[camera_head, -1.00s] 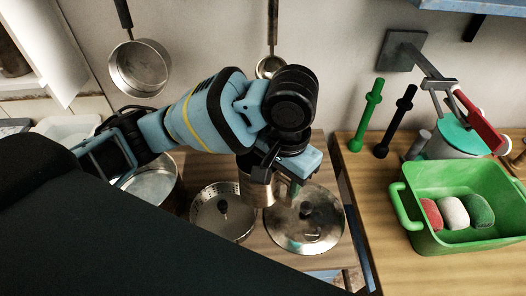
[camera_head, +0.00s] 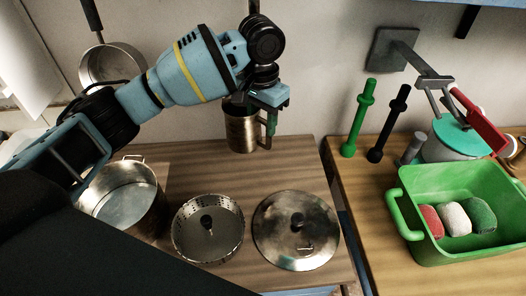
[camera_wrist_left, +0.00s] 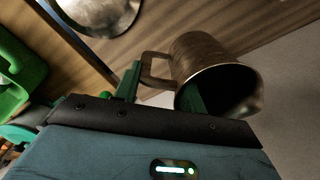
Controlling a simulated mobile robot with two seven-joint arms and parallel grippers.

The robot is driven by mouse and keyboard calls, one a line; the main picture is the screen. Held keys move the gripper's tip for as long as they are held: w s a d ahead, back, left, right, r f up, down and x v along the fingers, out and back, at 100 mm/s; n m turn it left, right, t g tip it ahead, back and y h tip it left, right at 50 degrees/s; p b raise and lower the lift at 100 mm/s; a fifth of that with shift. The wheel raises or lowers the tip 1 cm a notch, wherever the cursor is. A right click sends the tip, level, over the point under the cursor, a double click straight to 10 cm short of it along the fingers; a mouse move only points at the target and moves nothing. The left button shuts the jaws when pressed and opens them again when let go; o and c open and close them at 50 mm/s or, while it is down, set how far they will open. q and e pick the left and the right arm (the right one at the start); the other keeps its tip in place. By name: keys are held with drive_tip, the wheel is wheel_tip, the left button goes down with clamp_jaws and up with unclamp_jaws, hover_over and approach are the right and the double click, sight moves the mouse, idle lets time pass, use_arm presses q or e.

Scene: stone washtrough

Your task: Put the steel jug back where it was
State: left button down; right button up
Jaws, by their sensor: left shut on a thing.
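The steel jug (camera_head: 241,131) is a shiny metal mug-shaped vessel near the wall at the back of the wooden worktop. My left gripper (camera_head: 268,108) is shut on the jug at its rim and handle side, coming from above. In the left wrist view the jug (camera_wrist_left: 205,68) shows its open mouth toward the camera and its handle to the left, with a green finger at its near edge. In the head view the jug looks upright. I cannot tell whether its base touches the worktop. My right gripper is not seen.
On the worktop (camera_head: 180,170) stand a large pot (camera_head: 150,205), a perforated strainer (camera_head: 232,245) and a round lid (camera_head: 296,232). A green tub (camera_head: 450,180) with several sponges is on the right counter. Worktop around the jug is clear.

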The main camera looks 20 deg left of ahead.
use_arm(q)
wheel_tip(320, 180, down, 11)
drive_tip(key=shift+r+b, duration=0.2)
drive_tip(key=shift+b, duration=0.2)
drive_tip(key=shift+f, duration=0.15)
idle(0.4)
drive_tip(key=c, duration=0.8)
unclamp_jaws()
wheel_tip(320, 180, up, 12)
drive_tip(key=shift+r+p, duration=0.1)
drive_tip(key=shift+p, duration=0.45)
